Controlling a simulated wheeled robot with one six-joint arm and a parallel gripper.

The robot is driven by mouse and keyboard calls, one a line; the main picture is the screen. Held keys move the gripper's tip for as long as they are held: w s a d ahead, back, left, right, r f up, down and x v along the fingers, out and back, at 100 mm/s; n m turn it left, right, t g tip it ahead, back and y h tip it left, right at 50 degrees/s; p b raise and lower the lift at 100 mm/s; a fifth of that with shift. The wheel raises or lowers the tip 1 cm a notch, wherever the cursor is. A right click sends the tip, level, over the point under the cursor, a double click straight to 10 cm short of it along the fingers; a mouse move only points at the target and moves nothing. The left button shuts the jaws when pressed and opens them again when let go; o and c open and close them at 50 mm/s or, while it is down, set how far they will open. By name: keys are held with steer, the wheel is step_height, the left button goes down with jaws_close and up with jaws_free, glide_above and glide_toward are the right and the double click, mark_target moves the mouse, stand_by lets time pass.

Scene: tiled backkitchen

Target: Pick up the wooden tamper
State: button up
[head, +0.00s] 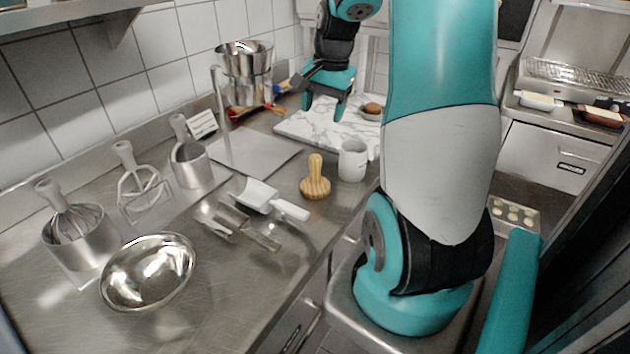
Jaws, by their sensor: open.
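The wooden tamper (315,181) stands upright on the steel counter, with its wide round base down and its knob handle up. It is near the counter's front edge, just left of a white mug. My gripper (324,105) is farther back, over the white marble board (314,126), with its teal fingers spread and pointing down. It is empty and well apart from the tamper. Nothing hides the tamper in this view.
The white mug (352,160) stands close to the tamper's right. A white scoop (270,198) and a metal scoop (236,222) lie to its left. A steel bowl (148,271) is at the front left. A brown round item (371,109) sits on the board.

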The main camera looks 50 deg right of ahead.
mark_target(316, 157)
steer(key=f, duration=0.3)
steer(key=w+f+p, duration=0.1)
steer(key=f, duration=0.6)
steer(key=shift+w+a, duration=0.2)
steer(key=shift+w+d+f+p, duration=0.15)
steer(key=shift+f+p, duration=0.4)
steer(key=shift+f, duration=0.75)
steer(key=shift+w+f+p, duration=0.15)
steer(key=shift+f+p, duration=0.35)
steer(key=shift+f, duration=0.8)
steer(key=c, duration=1.2)
steer(key=shift+r, duration=0.1)
